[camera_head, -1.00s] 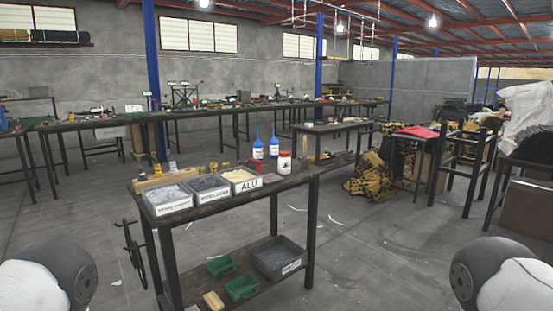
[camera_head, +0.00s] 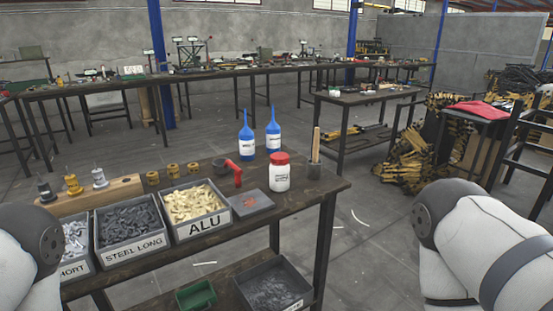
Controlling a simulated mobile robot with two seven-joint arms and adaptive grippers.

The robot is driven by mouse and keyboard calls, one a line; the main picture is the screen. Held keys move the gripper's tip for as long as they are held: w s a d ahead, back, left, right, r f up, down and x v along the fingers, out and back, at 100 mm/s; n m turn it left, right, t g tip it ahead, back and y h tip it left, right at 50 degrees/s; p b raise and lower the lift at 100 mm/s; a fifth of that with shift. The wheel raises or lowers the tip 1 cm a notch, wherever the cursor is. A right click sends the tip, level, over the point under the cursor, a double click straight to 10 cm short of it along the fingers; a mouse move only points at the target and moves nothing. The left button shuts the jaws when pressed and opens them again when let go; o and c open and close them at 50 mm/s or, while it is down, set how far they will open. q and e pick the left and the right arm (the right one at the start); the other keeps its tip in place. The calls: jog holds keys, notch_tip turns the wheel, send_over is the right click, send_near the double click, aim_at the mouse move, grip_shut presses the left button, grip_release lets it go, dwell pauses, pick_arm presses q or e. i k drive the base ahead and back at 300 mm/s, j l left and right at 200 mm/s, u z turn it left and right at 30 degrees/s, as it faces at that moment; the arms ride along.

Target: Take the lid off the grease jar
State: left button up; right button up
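The grease jar (camera_head: 280,177) is a small white jar with a dark-printed label. Its red lid (camera_head: 280,159) sits on top of it. The jar stands upright on the dark workbench (camera_head: 325,184), near the bench's right end. Parts of my two arms show at the lower left and lower right edges of the head view. Neither gripper is in view, so I cannot see their fingers. Nothing is touching the jar.
Two blue-capped bottles (camera_head: 246,142) stand behind the jar. A grey pot (camera_head: 314,170) with a wooden handle is to its right. A flat grey plate (camera_head: 251,203) and a red-handled tool (camera_head: 234,172) are to its left. Rivet bins, including ALU (camera_head: 205,226), line the front.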

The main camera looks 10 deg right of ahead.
aim_at(279, 175)
jog(key=i+l+u, duration=0.3)
jog(key=i+l, duration=0.75)
jog(key=k+l+u, duration=0.2)
jog(key=k+u, duration=0.25)
jog(key=i+j+z, duration=0.2)
jog(key=i+z, duration=0.3)
